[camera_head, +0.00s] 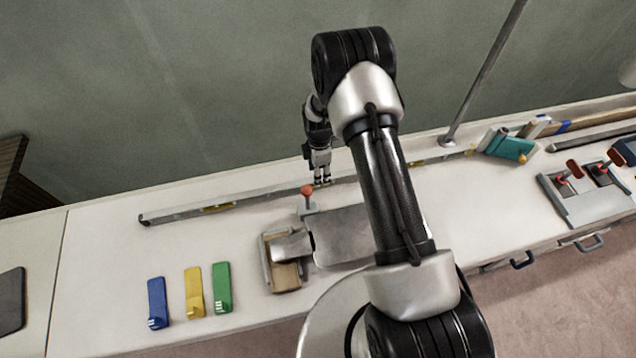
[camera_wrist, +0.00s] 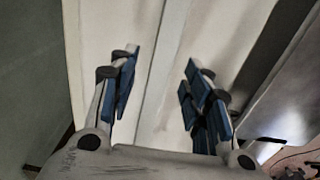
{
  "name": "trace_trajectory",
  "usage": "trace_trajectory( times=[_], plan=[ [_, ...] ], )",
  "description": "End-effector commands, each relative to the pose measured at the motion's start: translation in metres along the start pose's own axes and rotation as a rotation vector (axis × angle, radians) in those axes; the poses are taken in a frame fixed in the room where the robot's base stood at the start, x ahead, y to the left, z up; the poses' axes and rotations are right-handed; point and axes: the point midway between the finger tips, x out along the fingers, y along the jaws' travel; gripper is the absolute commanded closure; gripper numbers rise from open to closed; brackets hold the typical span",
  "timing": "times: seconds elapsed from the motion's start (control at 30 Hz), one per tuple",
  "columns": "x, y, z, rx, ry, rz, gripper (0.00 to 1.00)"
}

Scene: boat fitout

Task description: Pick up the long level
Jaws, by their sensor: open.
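The long level (camera_head: 180,214) is a thin grey bar with yellow inserts. It lies along the back of the white counter in the head view, running from left to right up to the lamp post; my arm hides part of its middle. My gripper (camera_head: 322,182) points down beside or over the middle of the level; the height between them is hard to judge. In the wrist view my gripper (camera_wrist: 157,88) is open, with a pale surface and a seam between its blue-padded fingers. A dark grey long shape (camera_wrist: 270,70) slants at the right there; I cannot tell if it is the level.
A red-knobbed tool (camera_head: 308,197) stands just in front of the gripper. Nearby are a tray (camera_head: 266,262) and a grey metal plate (camera_head: 340,232). Blue (camera_head: 157,303), yellow (camera_head: 194,292) and green (camera_head: 222,288) pieces lie front left. A post (camera_head: 480,80) rises at the back right.

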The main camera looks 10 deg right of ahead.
Motion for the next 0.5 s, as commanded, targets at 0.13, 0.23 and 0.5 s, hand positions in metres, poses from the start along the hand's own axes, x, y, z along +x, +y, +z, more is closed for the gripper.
trace_trajectory(
  times=[0.13,0.23,0.5],
  plan=[
    [0.027,-0.003,-0.004,0.0,0.0,-0.004,0.56],
    [0.039,-0.003,-0.004,0.0,0.0,-0.002,0.56],
    [0.041,-0.002,-0.004,0.0,0.0,-0.001,0.56]
  ],
)
